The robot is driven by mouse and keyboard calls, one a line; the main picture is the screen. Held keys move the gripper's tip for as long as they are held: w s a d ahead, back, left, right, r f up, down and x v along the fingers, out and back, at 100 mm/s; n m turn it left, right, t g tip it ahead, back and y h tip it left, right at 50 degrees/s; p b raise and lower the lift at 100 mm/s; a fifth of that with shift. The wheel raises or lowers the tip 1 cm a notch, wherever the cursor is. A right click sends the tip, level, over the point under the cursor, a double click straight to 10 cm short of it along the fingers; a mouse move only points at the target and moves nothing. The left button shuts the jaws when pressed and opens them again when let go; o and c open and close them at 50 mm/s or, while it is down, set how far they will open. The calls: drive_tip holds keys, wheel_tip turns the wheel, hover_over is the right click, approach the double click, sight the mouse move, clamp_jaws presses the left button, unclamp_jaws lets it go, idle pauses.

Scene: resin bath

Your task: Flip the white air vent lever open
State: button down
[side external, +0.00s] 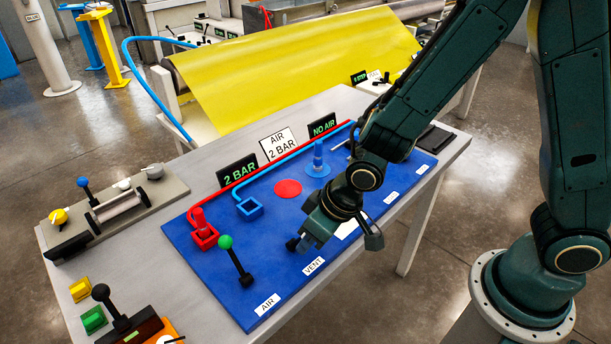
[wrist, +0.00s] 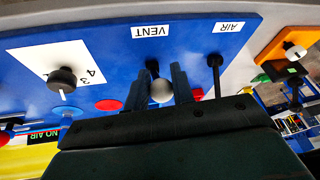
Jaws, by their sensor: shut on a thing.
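The white air vent lever has a white ball knob (wrist: 161,91) on a black stem, behind the VENT label (wrist: 150,31) in the wrist view. My gripper (wrist: 160,88) is shut on this knob, one finger on each side. In the side view my gripper (side external: 306,241) is low over the blue panel (side external: 265,262), close to the VENT label. The knob is hidden by my fingers there; a dark piece that may be the lever's base shows beside them. I cannot tell the lever's exact tilt.
A green-knobbed lever (side external: 225,242) stands just left of my gripper, behind the AIR label (side external: 267,305). Red and blue sockets, a red disc (side external: 288,190) and a blue fitting (side external: 318,165) lie farther back. Signs stand along the panel's rear, one reading NO AIR (side external: 322,126).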

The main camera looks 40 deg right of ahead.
drive_tip(key=c, duration=1.5)
unclamp_jaws()
drive_tip(key=shift+s+a+f, duration=0.1)
drive_tip(key=shift+f, duration=0.05)
drive_tip(key=shift+o, duration=1.3)
drive_tip(key=shift+r, duration=0.2)
drive_tip(key=v, duration=1.3)
drive_tip(key=shift+r, duration=0.25)
drive_tip(key=s+d+r+m+h, duration=0.1)
drive_tip(key=s+d+r, duration=0.4)
drive_tip(key=d, duration=0.2)
drive_tip(key=s+d+r+m+t+h, duration=0.1)
drive_tip(key=s+d+r, duration=0.4)
drive_tip(key=s+d, duration=0.1)
drive_tip(key=shift+d+m, duration=0.3)
drive_tip(key=shift+d, duration=0.55)
